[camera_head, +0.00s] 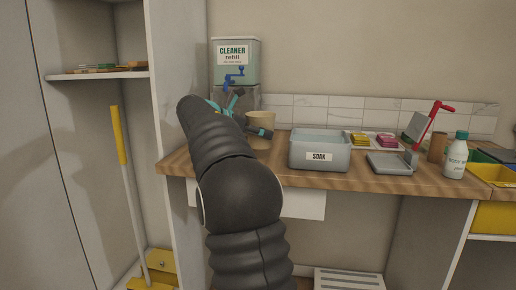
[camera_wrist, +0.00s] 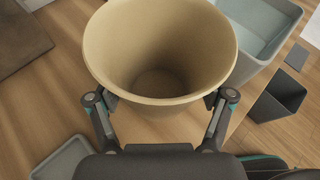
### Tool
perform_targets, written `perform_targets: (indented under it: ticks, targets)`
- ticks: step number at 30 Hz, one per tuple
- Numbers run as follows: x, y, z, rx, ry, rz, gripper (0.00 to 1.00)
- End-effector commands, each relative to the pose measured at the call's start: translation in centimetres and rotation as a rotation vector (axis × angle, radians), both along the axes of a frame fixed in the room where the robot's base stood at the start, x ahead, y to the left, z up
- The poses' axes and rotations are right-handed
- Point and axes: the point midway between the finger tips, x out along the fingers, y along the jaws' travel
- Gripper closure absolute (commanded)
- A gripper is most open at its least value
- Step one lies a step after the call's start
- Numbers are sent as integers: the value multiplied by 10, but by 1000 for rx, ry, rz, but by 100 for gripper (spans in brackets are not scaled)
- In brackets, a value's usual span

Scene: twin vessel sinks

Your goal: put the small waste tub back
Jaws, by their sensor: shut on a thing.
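The small waste tub is a plain tan, round, open-topped tub (camera_head: 260,125). In the head view it stands out behind my gripper, at the left part of the wooden counter. In the wrist view the tub (camera_wrist: 160,85) fills the top middle, and its inside looks empty. My gripper (camera_head: 250,116) is shut on the tub, with one finger on each side of its near wall in the wrist view (camera_wrist: 162,103). The tub looks upright. I cannot tell whether its base touches the counter. My arm hides part of the counter in front of it.
A grey-green cleaner tank (camera_head: 235,62) with a blue tap stands behind, on a grey block. The grey SOAK basin (camera_head: 320,152) is close on the right. Farther right are sponges (camera_head: 386,140), a red-handled device (camera_head: 430,122) and a white bottle (camera_head: 456,160). A tall panel (camera_head: 180,50) borders the left.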

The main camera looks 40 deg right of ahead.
Motion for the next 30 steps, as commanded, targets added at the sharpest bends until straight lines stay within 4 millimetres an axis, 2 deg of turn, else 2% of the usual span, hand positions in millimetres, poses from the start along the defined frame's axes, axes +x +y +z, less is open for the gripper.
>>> perform_targets:
  ticks: [5,11,23,24,26,30]
  targets:
    - [-1,-1,-13,0,0,-3,56]
    - [-2,-2,-38,0,2,-4,56]
    - [-2,-2,-42,0,0,-4,56]
    - [-2,-2,-43,0,0,-4,15]
    - [-2,-2,-42,0,0,-4,0]
    - [-2,-2,-42,0,0,-4,0]
